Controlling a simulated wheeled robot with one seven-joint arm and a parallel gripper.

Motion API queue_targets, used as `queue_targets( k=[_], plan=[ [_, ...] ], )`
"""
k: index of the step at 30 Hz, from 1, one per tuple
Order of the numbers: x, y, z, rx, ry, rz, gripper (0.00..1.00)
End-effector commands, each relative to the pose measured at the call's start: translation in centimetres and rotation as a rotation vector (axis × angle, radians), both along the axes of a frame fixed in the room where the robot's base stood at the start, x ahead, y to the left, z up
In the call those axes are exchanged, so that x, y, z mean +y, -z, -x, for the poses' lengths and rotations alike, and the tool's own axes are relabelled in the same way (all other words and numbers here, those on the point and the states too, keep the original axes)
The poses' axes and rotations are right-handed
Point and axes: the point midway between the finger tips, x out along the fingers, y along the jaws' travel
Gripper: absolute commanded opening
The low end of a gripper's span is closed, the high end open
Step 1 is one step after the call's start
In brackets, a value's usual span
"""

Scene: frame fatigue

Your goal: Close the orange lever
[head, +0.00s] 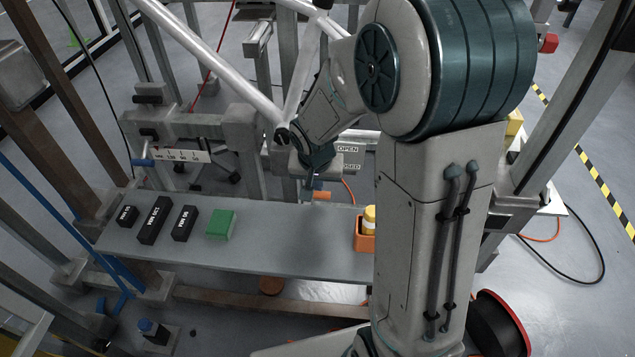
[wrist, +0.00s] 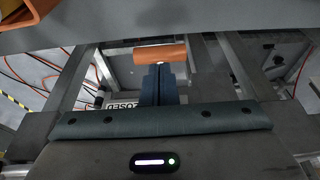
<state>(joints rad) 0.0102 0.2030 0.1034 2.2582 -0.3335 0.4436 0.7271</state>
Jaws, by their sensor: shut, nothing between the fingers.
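The orange lever (wrist: 160,54) shows in the wrist view as a short horizontal orange bar at top centre. My gripper (wrist: 158,72) is shut and empty, its dark blue fingers pointing at the lever's middle. The fingertips appear at or just below the lever; I cannot tell if they touch it. In the head view the lever (head: 321,196) shows small and orange below the arm's end, just beyond the shelf's back edge. A sign with "OPEN" and part of "CLOSED" (head: 348,156) is beside it. In the head view my fingers are largely hidden.
A grey shelf (head: 290,248) crosses in front of the lever. It holds black boxes (head: 154,220), a green block (head: 221,224) and an orange bin (head: 365,236) with a yellow-topped item. A white bicycle-like frame (head: 225,72) stands behind, close to my arm.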

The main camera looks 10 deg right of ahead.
Motion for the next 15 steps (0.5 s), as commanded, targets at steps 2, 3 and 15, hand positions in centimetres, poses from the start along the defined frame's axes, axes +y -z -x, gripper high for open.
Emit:
queue_targets(
  k=[2, 3, 15],
  plan=[
    [0.0, -0.2, 0.0, 0.000, 0.000, 0.000, 0.00],
    [0.0, -0.4, 0.0, 0.000, 0.000, 0.000, 0.00],
    [0.1, -6.1, 0.4, -0.005, -0.001, 0.000, 0.00]
  ],
)
